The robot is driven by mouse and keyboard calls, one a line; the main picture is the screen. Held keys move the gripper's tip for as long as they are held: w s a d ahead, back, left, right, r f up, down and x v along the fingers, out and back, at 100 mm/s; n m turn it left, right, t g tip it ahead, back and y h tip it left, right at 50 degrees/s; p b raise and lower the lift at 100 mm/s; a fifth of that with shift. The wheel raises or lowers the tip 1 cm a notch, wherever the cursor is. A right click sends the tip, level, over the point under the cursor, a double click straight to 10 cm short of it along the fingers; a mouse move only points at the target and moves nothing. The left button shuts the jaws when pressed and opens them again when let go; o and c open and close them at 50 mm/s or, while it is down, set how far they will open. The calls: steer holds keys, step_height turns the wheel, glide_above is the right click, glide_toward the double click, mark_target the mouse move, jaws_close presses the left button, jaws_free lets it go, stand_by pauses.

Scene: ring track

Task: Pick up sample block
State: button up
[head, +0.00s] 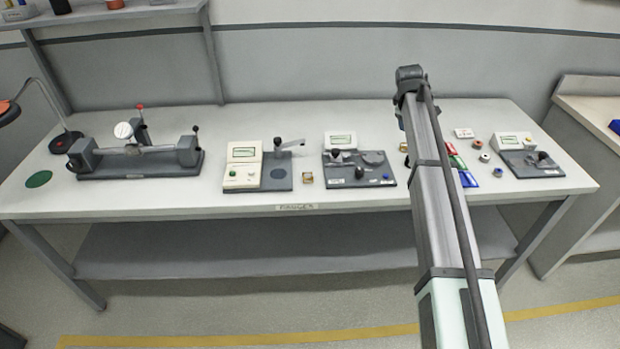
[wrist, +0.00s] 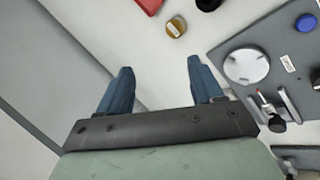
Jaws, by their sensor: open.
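I cannot tell for certain which thing is the sample block. A small brass-coloured piece with a pale top stands on the bench between two devices in the head view (head: 306,178). A round brass-coloured piece (wrist: 175,27) lies on the white bench top in the wrist view, beyond my fingertips and between their lines. My gripper (wrist: 160,66) is open, with two blue fingers apart and nothing between them. In the head view my arm hides the gripper and part of the bench.
A grey device plate (wrist: 250,40) with a metal disc lies right of my fingers. A red object (wrist: 150,5) and a dark round piece (wrist: 208,4) are at the top. The bench also holds a long grey fixture (head: 135,160) and a cream display device (head: 243,165).

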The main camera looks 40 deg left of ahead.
steer(key=s+a+n+g, duration=0.4)
steer(key=s+a, duration=0.7)
steer(key=s, duration=0.4)
steer(key=n+g+h, duration=0.1)
steer(key=n+g, duration=0.1)
steer(key=n, duration=0.2)
glide_above(308, 175)
step_height(308, 175, down, 14)
steer(key=shift+f, duration=0.2)
steer(key=shift+c, duration=0.3)
jaws_close()
